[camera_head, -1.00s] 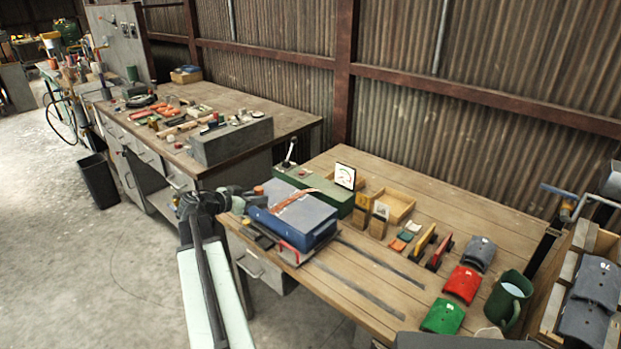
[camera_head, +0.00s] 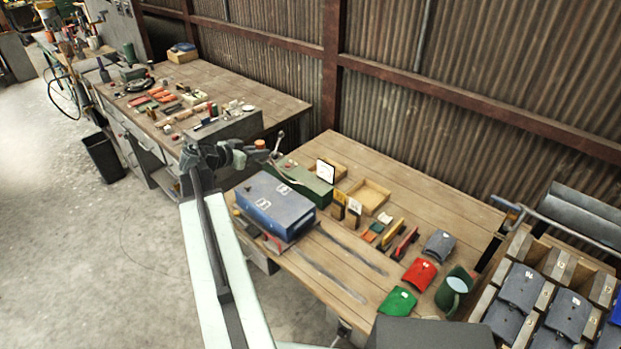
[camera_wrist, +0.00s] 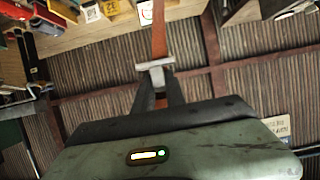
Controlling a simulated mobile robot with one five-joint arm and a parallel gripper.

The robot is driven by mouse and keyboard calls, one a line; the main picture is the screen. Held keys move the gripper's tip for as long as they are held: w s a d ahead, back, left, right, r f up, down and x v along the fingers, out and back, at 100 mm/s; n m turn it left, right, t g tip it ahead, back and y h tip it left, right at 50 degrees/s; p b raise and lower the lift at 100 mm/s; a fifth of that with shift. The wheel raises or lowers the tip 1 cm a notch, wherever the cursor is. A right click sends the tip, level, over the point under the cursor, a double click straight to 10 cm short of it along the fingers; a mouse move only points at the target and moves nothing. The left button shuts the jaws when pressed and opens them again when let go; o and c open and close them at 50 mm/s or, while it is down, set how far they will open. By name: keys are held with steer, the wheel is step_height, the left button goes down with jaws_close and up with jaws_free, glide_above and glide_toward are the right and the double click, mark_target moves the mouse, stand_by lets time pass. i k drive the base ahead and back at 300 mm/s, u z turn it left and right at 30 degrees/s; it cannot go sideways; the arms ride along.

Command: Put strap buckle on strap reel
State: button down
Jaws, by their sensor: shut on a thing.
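My gripper (camera_wrist: 157,85) is shut on the metal strap buckle (camera_wrist: 155,64) in the wrist view. An orange-brown strap (camera_wrist: 159,30) runs from the buckle to the top edge of that view. I cannot pick out the strap reel for certain in either view.
The near bench (camera_head: 345,265) holds a blue case (camera_head: 275,205), a green box (camera_head: 302,182), a wooden tray (camera_head: 371,193), red (camera_head: 419,273), green (camera_head: 398,301) and grey pouches, and a green mug (camera_head: 453,290). A slotted rack (camera_head: 490,292) stands right.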

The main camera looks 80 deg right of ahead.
mark_target(304, 177)
steer(key=u, duration=0.4)
steer(key=k, duration=0.15)
steer(key=z, duration=1.3)
steer(key=i, duration=1.65)
steer(key=z, duration=0.5)
